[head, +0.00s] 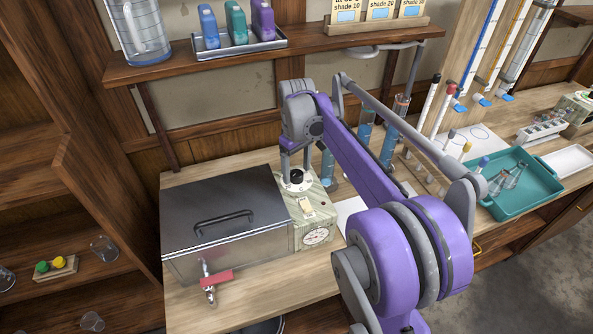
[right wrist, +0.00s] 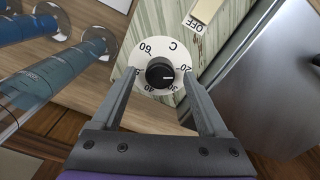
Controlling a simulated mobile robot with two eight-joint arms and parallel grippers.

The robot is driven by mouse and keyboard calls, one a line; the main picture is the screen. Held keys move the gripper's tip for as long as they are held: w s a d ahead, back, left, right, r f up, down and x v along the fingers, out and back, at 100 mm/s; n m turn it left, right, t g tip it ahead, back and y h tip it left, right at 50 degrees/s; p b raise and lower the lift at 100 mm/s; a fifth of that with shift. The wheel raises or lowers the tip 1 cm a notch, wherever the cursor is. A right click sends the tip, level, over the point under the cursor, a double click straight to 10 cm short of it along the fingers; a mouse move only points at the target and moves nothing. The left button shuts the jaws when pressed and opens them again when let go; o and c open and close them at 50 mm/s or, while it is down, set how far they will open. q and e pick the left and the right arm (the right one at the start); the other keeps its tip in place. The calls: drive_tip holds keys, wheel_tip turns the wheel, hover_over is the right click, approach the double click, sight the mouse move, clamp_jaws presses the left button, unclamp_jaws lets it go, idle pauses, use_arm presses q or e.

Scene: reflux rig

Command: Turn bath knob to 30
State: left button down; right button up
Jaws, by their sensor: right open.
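The bath knob (head: 297,176) is a black knob on a round white dial, on top of the patterned control box beside the steel bath (head: 190,225). In the right wrist view, the knob (right wrist: 160,72) has a pale mark pointing right, around the 20 to 30 side; the exact reading is hard to tell. My right gripper (head: 296,164) is above the dial, pointing down. Its fingers (right wrist: 161,77) are open, one on each side of the knob, with gaps visible. My left gripper is not in view.
The control box has a switch marked OFF (right wrist: 195,23) and a round gauge (head: 316,236). Blue-liquid cylinders (head: 366,128) stand close behind my right arm. A red-handled tap (head: 214,278) sticks out of the bath's front. A teal tray (head: 522,190) lies at the right. A shelf (head: 180,68) hangs above.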

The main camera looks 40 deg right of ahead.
drive_tip(key=shift+f, duration=0.45)
clamp_jaws()
idle(0.3)
drive_tip(key=m, duration=0.5)
drive_tip(key=shift+m, duration=0.4)
drive_tip(key=m, duration=0.5)
drive_tip(key=shift+m, duration=0.4)
